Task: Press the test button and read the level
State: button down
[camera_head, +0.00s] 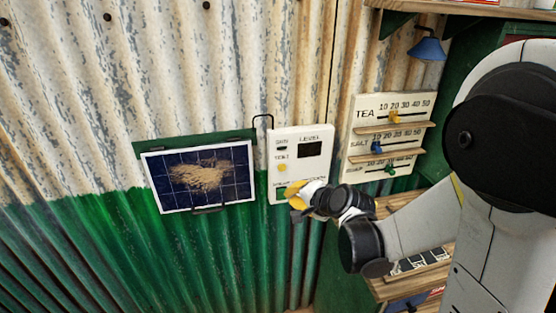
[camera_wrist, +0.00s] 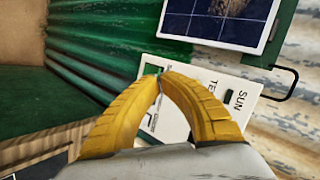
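The white panel (camera_head: 318,170) hangs on the corrugated wall, with "LEVEL" lettering over a dark display window (camera_head: 310,149); I can read no level there. A small yellow test button (camera_head: 282,167) sits at its left, under the test lettering. My gripper (camera_head: 293,193) is at the panel's lower left, below the button. In the wrist view, the yellow fingers (camera_wrist: 160,78) are closed tip to tip with nothing visible between them, in front of the panel (camera_wrist: 178,61). They hide part of the panel, and the button does not show there. I cannot tell whether the tips touch it.
A slider board (camera_head: 391,105) marked tea and salt is at the right, near my arm. A blue lamp (camera_head: 427,47) hangs above it. Wooden shelves (camera_head: 430,250) lie below.

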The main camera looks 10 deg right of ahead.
jog(key=shift+s, duration=0.1)
send_near(279, 175)
jog(key=shift+s+f+x, duration=0.1)
jog(key=shift+f+x, duration=0.05)
jog(key=shift+x, duration=1.15)
jog(key=shift+s+f+x, duration=0.15)
jog(key=shift+x, duration=1.15)
jog(key=shift+w+a, duration=0.1)
jog(key=shift+a, duration=0.05)
jog(key=shift+w, duration=0.35)
jog(key=shift+w, duration=0.4)
jog(key=shift+s, duration=0.1)
dwell(0.3)
jog(key=shift+s+b, duration=0.35)
jog(key=shift+s, duration=0.4)
